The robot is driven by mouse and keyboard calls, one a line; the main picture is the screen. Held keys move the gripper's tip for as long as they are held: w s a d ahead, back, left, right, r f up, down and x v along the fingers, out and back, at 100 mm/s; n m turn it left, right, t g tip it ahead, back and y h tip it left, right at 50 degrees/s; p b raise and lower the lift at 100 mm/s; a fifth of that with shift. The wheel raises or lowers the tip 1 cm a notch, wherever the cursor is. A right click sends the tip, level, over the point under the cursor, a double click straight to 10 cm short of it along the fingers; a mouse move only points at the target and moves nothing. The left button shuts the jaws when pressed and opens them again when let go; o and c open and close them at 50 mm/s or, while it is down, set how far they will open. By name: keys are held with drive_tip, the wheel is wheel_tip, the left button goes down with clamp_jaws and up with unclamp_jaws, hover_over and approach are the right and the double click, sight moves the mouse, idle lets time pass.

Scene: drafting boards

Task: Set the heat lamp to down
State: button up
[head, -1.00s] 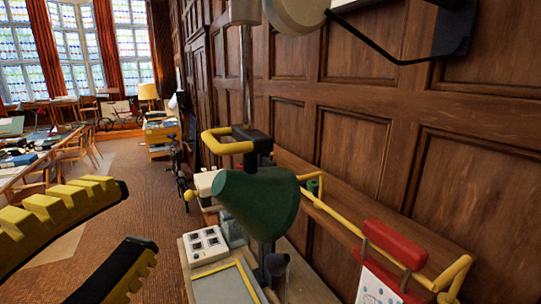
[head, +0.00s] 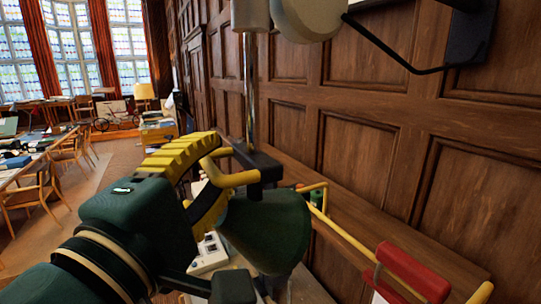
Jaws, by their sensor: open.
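The heat lamp has a dark green cone-shaped shade (head: 268,232) and a black bracket on a vertical metal pole (head: 249,90). A yellow loop handle (head: 236,180) sticks out to the left from the bracket. My gripper (head: 211,172) comes from the lower left, with yellow ridged fingers. It is open, with one finger above and left of the handle's outer bar and the other below it. The bar appears to lie between the fingers; contact cannot be told. My gripper hides part of the shade's left side.
Below the lamp is a worktop with a white switch box (head: 208,255), partly hidden by my gripper. A yellow rail (head: 345,235) and a red-handled item (head: 412,272) stand at right. Wood panelling closes the right side. Tables and chairs (head: 38,195) stand far left.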

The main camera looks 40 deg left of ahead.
drive_tip(key=shift+c, duration=0.4)
clamp_jaws()
wheel_tip(320, 180, down, 21)
drive_tip(key=b, duration=1.3)
drive_tip(key=shift+b, duration=0.3)
drive_tip(key=shift+w+a, duration=0.1)
drive_tip(key=shift+w, duration=0.05)
drive_tip(key=shift+o, duration=0.4)
unclamp_jaws()
drive_tip(key=shift+r, duration=0.1)
